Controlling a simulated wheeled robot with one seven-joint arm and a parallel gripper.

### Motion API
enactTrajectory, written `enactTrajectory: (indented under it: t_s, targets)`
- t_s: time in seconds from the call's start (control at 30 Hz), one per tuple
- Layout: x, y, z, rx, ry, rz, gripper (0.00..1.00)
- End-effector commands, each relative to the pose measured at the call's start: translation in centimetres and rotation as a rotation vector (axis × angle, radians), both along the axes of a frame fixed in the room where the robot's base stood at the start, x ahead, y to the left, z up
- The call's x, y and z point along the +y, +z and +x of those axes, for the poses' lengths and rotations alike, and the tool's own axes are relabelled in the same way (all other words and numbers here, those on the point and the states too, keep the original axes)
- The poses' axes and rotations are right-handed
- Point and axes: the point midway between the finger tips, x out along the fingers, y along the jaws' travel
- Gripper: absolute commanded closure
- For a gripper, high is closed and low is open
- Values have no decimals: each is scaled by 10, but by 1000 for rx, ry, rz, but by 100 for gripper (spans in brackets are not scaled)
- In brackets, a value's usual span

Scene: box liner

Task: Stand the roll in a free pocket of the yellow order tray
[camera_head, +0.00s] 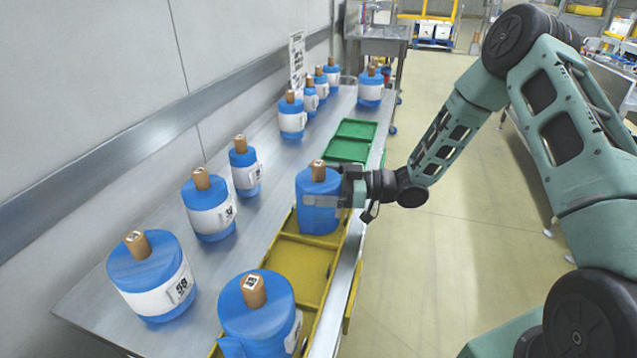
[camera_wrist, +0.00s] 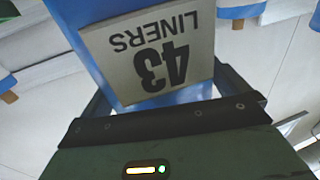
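The roll (camera_head: 319,218) is a blue cylinder with a brown core sticking up, and it stands upright. My gripper (camera_head: 323,198) is around its upper part from the right, with a finger across its near side. In the wrist view, the roll's label (camera_wrist: 150,55) reads "43 LINERS" upside down, between the fingers. The yellow order tray (camera_head: 300,262) lies along the table's right edge. The roll's base is at the tray's far pocket; I cannot tell whether it touches the floor. The middle pocket is empty. Another blue roll (camera_head: 257,320) stands in the near pocket.
A green tray (camera_head: 353,140) with empty pockets lies beyond the yellow one. Several blue rolls, including a wide one (camera_head: 152,275) and a slim one (camera_head: 245,167), stand on the metal table (camera_head: 255,220) to the left. A wall borders the table's left side.

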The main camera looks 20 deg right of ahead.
Motion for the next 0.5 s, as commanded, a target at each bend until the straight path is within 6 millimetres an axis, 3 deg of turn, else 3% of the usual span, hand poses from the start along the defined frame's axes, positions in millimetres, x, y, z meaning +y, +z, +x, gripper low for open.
enactTrajectory:
  t_s: [0.27, 0.5]
  targets:
    - [0, 4, 0, 0, 0, 0, 0]
    - [-33, 1, -13, 0, -5, -2, 0]
